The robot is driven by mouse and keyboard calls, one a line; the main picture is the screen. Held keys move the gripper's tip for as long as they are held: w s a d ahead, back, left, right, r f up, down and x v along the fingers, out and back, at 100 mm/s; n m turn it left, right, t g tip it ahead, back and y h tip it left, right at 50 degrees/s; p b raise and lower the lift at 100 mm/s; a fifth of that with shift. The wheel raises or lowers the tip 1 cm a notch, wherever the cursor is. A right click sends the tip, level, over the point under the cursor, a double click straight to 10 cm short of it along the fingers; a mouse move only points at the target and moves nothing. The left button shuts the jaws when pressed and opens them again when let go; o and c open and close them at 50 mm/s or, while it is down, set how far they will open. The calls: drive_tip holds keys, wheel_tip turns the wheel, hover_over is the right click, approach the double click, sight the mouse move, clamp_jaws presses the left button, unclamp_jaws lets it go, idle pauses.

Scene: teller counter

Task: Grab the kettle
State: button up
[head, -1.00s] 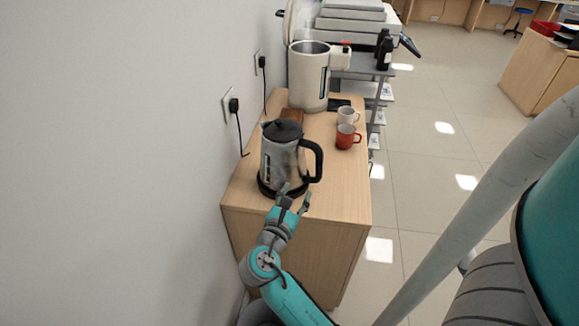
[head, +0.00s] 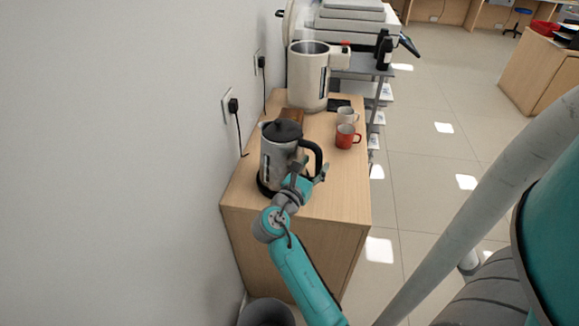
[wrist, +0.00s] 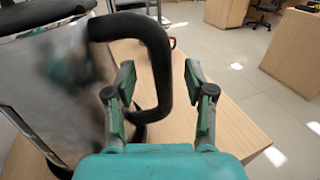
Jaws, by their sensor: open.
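The kettle (head: 276,158) is a steel jug with a black lid and a black handle (head: 318,158) on its right side. It stands upright on a black base near the front of the wooden cabinet. My gripper (head: 312,172) is at the handle side of the kettle, with its fingers spread. In the wrist view the handle (wrist: 160,62) curves down between the two open fingers of my gripper (wrist: 158,85), nearer the left finger. The kettle body (wrist: 60,90) fills the left of that view. I cannot tell whether a finger touches the handle.
A white mug (head: 346,115) and a red mug (head: 345,138) stand behind the kettle to the right. A large cream urn (head: 307,85) stands at the back of the cabinet top (head: 345,190). The wall with plugged cords (head: 234,106) is close on the left.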

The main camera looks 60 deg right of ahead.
sight(317, 162)
drive_tip(key=shift+d, duration=1.6)
clamp_jaws()
drive_tip(key=shift+r, duration=0.1)
